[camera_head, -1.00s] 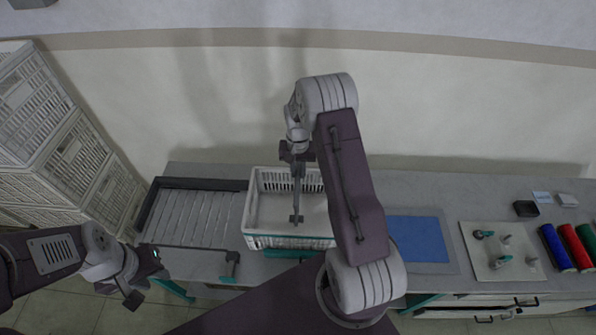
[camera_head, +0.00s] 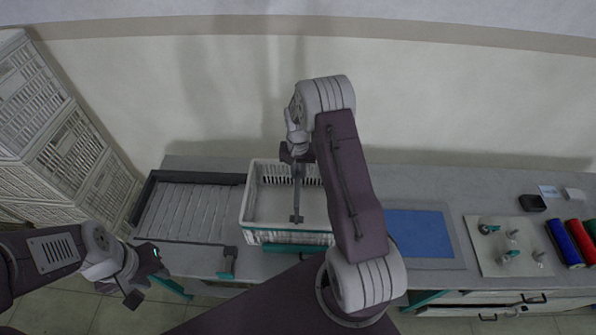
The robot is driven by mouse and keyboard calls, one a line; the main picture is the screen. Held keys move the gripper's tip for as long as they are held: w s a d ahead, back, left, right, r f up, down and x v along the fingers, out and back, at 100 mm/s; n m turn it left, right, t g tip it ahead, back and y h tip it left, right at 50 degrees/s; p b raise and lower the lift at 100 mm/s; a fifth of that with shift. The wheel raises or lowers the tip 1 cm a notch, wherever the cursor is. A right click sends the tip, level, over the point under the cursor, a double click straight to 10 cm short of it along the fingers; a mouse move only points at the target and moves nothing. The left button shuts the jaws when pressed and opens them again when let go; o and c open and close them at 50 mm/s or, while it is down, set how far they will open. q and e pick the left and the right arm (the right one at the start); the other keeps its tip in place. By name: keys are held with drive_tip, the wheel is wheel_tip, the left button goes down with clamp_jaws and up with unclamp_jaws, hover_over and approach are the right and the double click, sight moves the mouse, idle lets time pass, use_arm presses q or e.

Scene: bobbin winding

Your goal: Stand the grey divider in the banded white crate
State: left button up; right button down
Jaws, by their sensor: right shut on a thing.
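The white crate (camera_head: 262,236) stands on the grey bench in the middle, with a teal band along its lower front. Its visible inside looks empty apart from what hangs over it. My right gripper (camera_head: 297,160) is over the crate's back part, partly hidden by my arm. It is shut on the grey divider (camera_head: 297,190), which shows as a thin dark strip, nearly edge-on, over the crate's opening. I cannot tell whether the divider touches the crate floor. My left gripper (camera_head: 145,277) is open and empty, low at the left in front of the bench.
A dark-framed slatted rack (camera_head: 190,214) lies left of the crate. A blue mat (camera_head: 418,233) lies to its right, behind my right arm. Farther right are a pale board (camera_head: 505,262) with small parts and several coloured spools (camera_head: 565,244). Stacked white crates (camera_head: 70,150) stand at far left.

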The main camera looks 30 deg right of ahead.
drive_tip(key=shift+f+b, duration=2.15)
drive_tip(key=shift+f, duration=0.9)
drive_tip(key=shift+f+b, duration=2.3)
drive_tip(key=shift+f, duration=0.7)
wheel_tip(320, 180, down, 3)
drive_tip(key=shift+r+b, duration=0.1)
drive_tip(key=shift+b, duration=1.05)
drive_tip(key=shift+r, duration=0.1)
drive_tip(key=c, duration=1.3)
unclamp_jaws()
